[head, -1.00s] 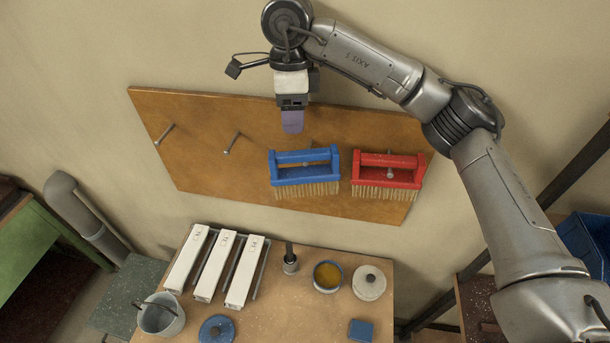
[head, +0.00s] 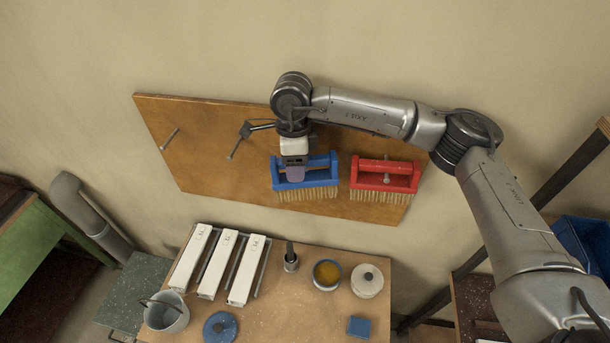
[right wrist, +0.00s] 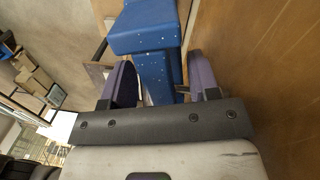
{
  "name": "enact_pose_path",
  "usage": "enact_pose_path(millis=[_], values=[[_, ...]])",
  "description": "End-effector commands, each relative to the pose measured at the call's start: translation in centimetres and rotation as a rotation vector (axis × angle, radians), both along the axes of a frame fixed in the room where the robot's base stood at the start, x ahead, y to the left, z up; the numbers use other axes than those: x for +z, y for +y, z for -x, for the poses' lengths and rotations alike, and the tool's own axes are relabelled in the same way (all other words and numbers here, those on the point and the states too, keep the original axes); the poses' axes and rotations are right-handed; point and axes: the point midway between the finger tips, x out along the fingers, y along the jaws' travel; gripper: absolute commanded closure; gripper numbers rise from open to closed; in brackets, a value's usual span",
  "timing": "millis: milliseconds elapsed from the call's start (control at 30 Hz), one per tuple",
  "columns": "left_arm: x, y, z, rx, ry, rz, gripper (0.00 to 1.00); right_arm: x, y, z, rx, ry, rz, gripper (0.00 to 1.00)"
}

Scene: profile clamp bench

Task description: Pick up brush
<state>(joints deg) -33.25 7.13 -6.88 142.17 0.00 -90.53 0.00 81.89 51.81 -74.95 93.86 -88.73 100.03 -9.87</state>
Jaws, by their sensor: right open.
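The blue brush (head: 320,182) hangs on the tilted brown board, bristles down, its top bar partly hidden by my right gripper. A red brush (head: 372,182) hangs to its right. My right gripper (head: 295,174) is at the blue brush's handle. In the right wrist view, the blue handle (right wrist: 158,72) lies between the two open purple fingers (right wrist: 162,80), with a gap visible by the right finger. My left gripper is not in view.
The brown board (head: 200,115) has two bare pegs on its left side. The wall above the board is clear.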

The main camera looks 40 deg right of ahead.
Motion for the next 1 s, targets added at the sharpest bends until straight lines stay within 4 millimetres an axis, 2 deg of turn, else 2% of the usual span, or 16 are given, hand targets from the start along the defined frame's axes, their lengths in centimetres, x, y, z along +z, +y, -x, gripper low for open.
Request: enact_pose_path(millis=[300, 867, 1000], values=[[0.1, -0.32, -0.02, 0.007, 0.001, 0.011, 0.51, -0.4, 0.02, 0.05, 0.0, -0.001, 0.0, 0.45], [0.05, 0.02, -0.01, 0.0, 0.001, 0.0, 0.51, -0.36, 0.04, 0.03, 0.001, -0.001, 0.0, 0.98], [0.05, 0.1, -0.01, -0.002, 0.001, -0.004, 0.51, -0.3, 0.04, 0.02, 0.001, -0.001, 0.0, 1.0]])
